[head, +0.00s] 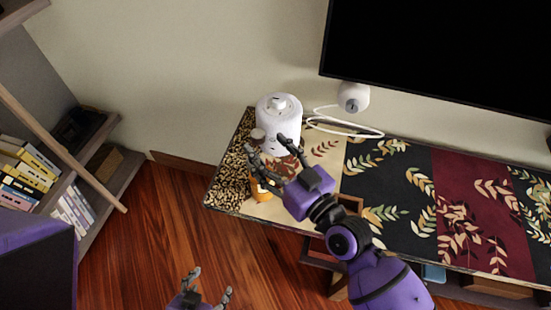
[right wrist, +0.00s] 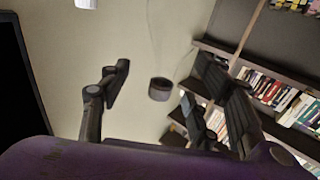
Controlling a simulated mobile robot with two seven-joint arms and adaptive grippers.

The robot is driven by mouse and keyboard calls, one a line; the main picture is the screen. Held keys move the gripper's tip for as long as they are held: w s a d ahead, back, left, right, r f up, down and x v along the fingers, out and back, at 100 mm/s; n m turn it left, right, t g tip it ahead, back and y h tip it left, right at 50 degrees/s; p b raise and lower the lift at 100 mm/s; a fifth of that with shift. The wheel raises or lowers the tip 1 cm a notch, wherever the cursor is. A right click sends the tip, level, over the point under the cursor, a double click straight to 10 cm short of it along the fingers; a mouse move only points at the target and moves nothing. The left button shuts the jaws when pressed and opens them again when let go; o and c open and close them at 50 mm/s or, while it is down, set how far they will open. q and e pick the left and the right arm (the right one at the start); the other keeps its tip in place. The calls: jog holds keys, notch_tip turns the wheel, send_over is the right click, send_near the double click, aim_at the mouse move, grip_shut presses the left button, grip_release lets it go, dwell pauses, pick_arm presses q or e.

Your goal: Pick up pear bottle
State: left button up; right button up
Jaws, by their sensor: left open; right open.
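An orange object (head: 260,190), possibly the pear bottle, stands near the left front corner of the patterned tabletop (head: 390,160) in the head view. My right gripper's fingers partly hide it, so its full shape does not show. My right gripper (head: 266,146) is open above the table, over and just behind the orange object; I cannot tell if they touch. My left gripper (head: 210,283) is open and empty over the floor.
A white rounded appliance (head: 279,122) stands close behind my right gripper, with a small beige round item (head: 257,135) beside it. A white device (head: 353,97) with a cable is farther right. A large screen (head: 450,55) hangs above. A bookshelf (head: 95,150) stands left.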

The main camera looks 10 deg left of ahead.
aim_at(264, 147)
jog(key=x, duration=0.2)
jog(key=shift+w+a+r, duration=0.1)
jog(key=shift+a+r, duration=0.05)
jog(key=shift+a, duration=0.2)
jog(key=shift+w+a, duration=0.3)
jog(key=shift+d+f, duration=0.1)
jog(key=shift+f, duration=0.1)
grip_shut()
